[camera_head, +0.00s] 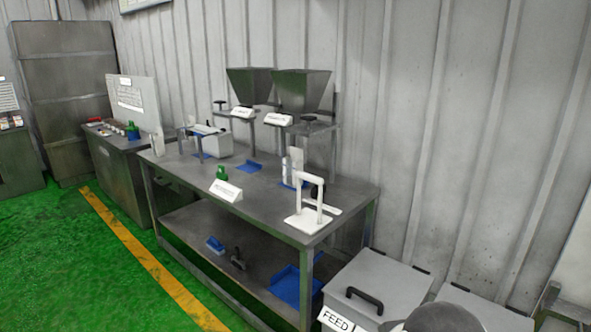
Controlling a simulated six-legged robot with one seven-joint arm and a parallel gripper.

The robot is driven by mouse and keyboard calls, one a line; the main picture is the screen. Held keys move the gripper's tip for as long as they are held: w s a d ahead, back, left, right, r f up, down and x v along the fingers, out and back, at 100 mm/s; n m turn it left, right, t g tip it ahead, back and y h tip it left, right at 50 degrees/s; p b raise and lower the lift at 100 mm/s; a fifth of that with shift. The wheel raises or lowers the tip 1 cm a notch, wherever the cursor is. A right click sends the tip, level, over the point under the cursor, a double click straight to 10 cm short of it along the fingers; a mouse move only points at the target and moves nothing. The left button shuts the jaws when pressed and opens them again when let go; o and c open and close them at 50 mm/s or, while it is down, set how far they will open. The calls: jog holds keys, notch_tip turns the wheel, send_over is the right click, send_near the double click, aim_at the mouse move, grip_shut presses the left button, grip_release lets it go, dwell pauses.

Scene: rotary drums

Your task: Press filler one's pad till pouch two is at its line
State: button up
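Two grey funnel-shaped hoppers, the left hopper (250,84) and the right hopper (302,90), stand on posts at the back of a grey metal bench. Each has a small white label, too small to read, so I cannot tell which is filler one. A blue flat piece (250,166) lies below the left hopper. Another blue piece (290,185) shows below the right hopper, beside a pale upright object (294,160). I cannot tell whether either is a pad or a pouch. No pouch or fill line can be made out. My gripper is not in view.
The bench (190,170) also carries a white frame stand (311,205), a white sign (226,190), a green object (221,173) and a grey box device (212,140). Grey lidded bins (375,280) stand at right. Green floor is clear at left.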

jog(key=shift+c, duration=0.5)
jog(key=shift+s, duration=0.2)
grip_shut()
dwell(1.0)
